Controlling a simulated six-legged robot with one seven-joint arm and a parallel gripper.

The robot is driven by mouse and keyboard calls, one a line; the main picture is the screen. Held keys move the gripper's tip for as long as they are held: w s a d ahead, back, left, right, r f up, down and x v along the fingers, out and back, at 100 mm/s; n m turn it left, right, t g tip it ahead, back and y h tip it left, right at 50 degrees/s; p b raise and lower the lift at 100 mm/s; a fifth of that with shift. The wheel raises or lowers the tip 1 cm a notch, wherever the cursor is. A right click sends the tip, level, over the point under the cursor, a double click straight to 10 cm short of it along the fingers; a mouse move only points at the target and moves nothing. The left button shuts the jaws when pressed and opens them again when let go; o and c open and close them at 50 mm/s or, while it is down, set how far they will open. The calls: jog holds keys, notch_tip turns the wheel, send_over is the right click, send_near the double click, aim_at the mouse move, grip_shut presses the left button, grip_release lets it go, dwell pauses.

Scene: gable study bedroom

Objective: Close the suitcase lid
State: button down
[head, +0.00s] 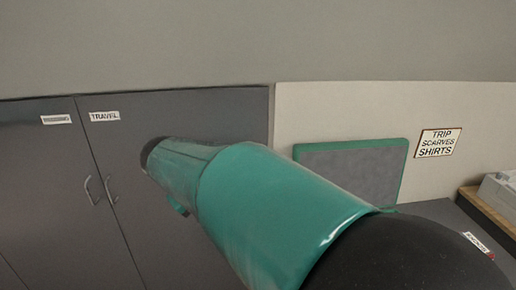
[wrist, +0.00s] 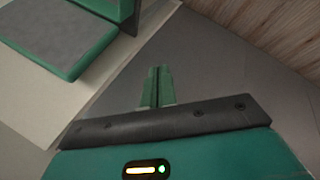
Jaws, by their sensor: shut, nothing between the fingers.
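The suitcase lid (head: 352,170) is a grey panel with a green rim. It stands raised against the pale wall, right of centre in the head view, and my arm hides its lower part. In the wrist view a grey panel with a green rim (wrist: 65,32) lies at the upper left; a further green part (wrist: 112,8) shows beside it at the top edge. My gripper (wrist: 158,72) is shut and empty, apart from the panel and to its right in that view. The gripper's fingers cannot be made out in the head view. The suitcase body is mostly hidden.
A dark grey cupboard (head: 190,118) with a TRAVEL label and handles fills the left. A sign (head: 438,142) reading TRIP SCARVES SHIRTS hangs on the wall. Wooden planks (wrist: 270,25) show in the wrist view.

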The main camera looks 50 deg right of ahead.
jog(key=w+d+f+g+h, duration=0.2)
jog(key=w+d+g+h, duration=0.15)
jog(key=d, duration=0.65)
jog(key=w+d+f+m+g+h, duration=0.15)
jog(key=w+d+h, duration=0.25)
jog(key=d, duration=0.6)
jog(key=w+d+f+g+h, duration=0.1)
jog(key=w+d+g+h, duration=0.2)
jog(key=d, duration=0.8)
jog(key=x, duration=0.9)
jog(key=shift+w+d, duration=0.1)
jog(key=shift+d, duration=0.15)
jog(key=shift+a, duration=0.15)
